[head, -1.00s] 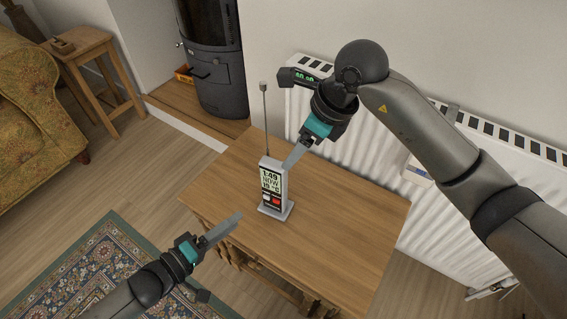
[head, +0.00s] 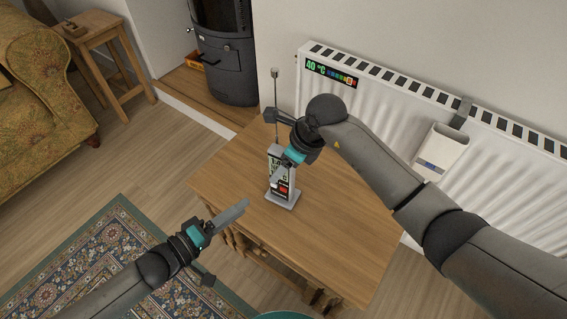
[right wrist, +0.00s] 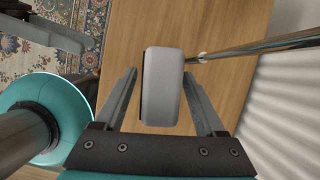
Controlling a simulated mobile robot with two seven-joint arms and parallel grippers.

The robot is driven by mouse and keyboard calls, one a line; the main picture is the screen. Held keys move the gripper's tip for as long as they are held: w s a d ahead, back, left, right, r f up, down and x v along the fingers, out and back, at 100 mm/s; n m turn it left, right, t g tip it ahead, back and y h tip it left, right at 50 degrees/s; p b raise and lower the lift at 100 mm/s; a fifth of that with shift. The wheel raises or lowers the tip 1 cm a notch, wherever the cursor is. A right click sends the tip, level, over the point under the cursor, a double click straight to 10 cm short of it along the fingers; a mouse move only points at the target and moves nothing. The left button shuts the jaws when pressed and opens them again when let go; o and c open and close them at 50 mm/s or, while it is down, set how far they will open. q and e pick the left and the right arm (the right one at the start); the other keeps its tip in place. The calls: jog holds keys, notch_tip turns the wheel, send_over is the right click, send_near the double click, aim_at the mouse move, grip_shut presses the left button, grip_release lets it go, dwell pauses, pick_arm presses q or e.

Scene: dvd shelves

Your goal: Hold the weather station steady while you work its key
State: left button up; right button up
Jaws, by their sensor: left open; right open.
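The weather station (head: 284,196) stands upright on the wooden table, with a thin antenna (head: 275,100) rising behind it. Its display is partly hidden by my right gripper (head: 275,181); a red key (head: 283,187) shows low on its front. In the right wrist view, the station's grey top (right wrist: 165,85) lies between the open fingers of my right gripper (right wrist: 160,75), with a gap on each side. My left gripper (head: 244,204) is open and empty, left of the station and apart from it; it also shows at the upper left of the right wrist view (right wrist: 45,30).
The table (head: 335,235) is otherwise clear around the station. A white radiator (head: 385,110) stands along the wall behind, with a white box (head: 440,150) hung on it. A dark stove (head: 228,65), sofa (head: 40,110) and patterned rug (head: 100,250) lie to the left.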

grip_shut()
dwell(0.6)
pick_arm(q)
grip_shut()
dwell(0.4)
dwell(1.4)
